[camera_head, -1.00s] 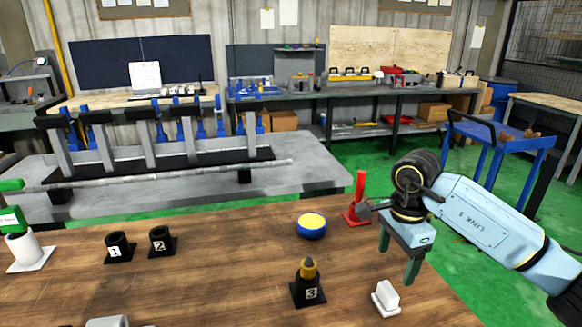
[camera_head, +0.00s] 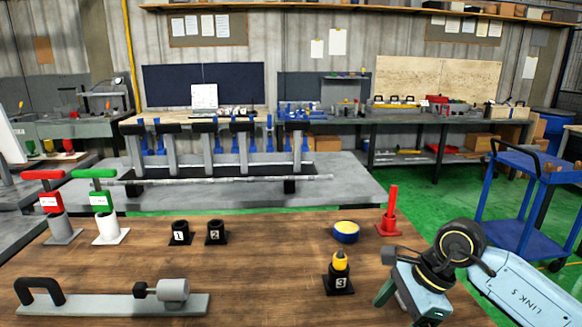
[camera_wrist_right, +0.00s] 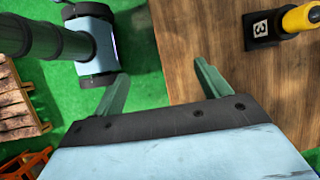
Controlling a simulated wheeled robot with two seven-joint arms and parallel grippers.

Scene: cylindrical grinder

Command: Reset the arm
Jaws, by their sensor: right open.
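My right arm comes in at the lower right, and its gripper (camera_head: 396,302) is over the right part of the wooden table (camera_head: 260,260), to the right of holder 3. In the right wrist view the gripper (camera_wrist_right: 160,86) has its two green fingers spread, with nothing between them. One finger is over the green floor, the other by the table edge. Holder 3 (camera_head: 340,284) is black and holds a yellow, dark-tipped piece (camera_head: 340,262); it also shows in the right wrist view (camera_wrist_right: 262,30), apart from the gripper. My left gripper is not in view.
Black holders 1 (camera_head: 180,233) and 2 (camera_head: 216,232), a blue-yellow round pot (camera_head: 346,232) and a red stand (camera_head: 389,215) are on the table. Red (camera_head: 47,194) and green (camera_head: 101,190) handled pieces stand at left. A handled plate (camera_head: 95,304) lies in front. A blue cart (camera_head: 530,190) stands right.

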